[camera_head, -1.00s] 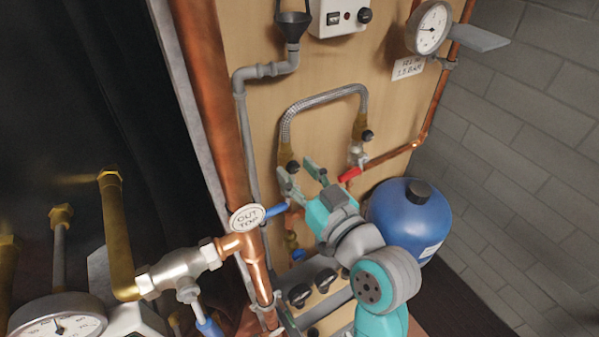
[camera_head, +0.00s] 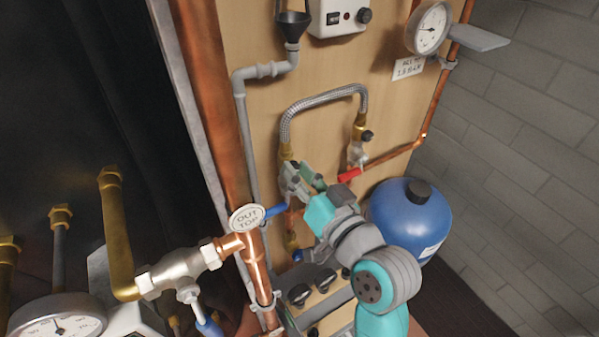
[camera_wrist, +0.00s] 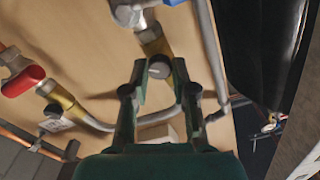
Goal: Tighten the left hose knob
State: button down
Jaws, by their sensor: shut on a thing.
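The braided hose (camera_head: 322,99) arches over the wooden board between two brass fittings. The left brass fitting (camera_head: 286,152) is at its lower left end. My gripper (camera_head: 302,180) is at this fitting from the front and right. In the wrist view, the dark round left hose knob (camera_wrist: 160,67) sits between the fingertips of my gripper (camera_wrist: 159,72), which are shut on it. In the head view the fingers hide this knob. The right hose knob (camera_head: 367,136) is free on the right brass fitting (camera_head: 359,130).
A red lever (camera_head: 350,175) is close to the right of my gripper, and a blue lever (camera_head: 277,210) is below left. A blue tank (camera_head: 408,215) stands at right. A thick copper pipe (camera_head: 205,110) runs along the board's left edge. Black knobs (camera_head: 299,294) sit below.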

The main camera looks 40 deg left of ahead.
jog(key=shift+f+m, duration=0.15)
jog(key=shift+m, duration=7.1)
jog(key=shift+f+m, duration=0.1)
jog(key=shift+m, duration=7.15)
jog(key=c, duration=0.9)
grip_release()
jog(key=shift+c, duration=0.2)
jog(key=shift+d, duration=0.1)
